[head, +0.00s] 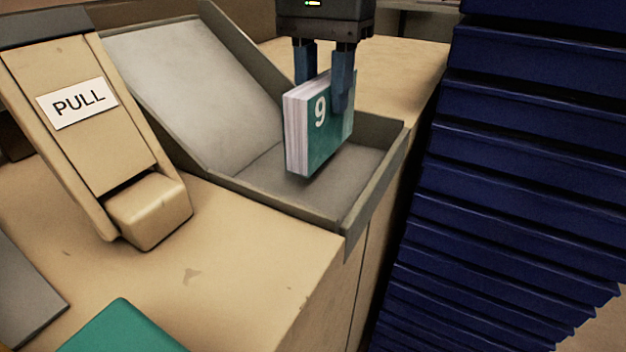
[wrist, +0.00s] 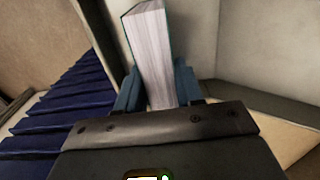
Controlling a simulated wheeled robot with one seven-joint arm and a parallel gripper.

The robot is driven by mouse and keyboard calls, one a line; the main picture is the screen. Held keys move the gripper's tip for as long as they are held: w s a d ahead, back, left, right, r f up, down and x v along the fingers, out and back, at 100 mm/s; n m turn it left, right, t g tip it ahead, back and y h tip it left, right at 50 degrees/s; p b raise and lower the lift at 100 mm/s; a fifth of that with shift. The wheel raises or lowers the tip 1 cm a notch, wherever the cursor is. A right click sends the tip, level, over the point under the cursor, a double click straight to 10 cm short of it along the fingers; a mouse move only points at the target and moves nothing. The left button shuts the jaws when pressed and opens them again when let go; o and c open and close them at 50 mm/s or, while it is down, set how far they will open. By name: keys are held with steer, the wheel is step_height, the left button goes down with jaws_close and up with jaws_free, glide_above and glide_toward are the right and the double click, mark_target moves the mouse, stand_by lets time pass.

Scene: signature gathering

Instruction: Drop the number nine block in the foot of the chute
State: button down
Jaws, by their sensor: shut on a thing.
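The number nine block (head: 325,137) is a teal, book-like block with pale page edges and a white 9. My gripper (head: 325,95) is shut on its upper part, one blue finger on each side. The block is upright and slightly turned, over the foot of the grey chute (head: 376,206). I cannot tell whether its lower edge touches the chute floor. In the wrist view the block (wrist: 153,60) stands between the blue fingers (wrist: 158,90), page edges facing the camera. The chute's sloping part (head: 180,75) rises to the left.
A tan dispenser with a PULL label (head: 78,103) stands left of the chute on the tan counter (head: 240,260). A teal item (head: 120,330) lies at the front. Dark blue stacked slats (head: 520,150) stand close on the right, past the counter edge.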

steer(key=shift+f+b, duration=0.3)
steer(key=shift+f, duration=0.5)
steer(key=c, duration=0.6)
jaws_free()
steer(key=shift+c, duration=0.2)
steer(key=shift+r, duration=3.9)
steer(key=shift+p, duration=0.3)
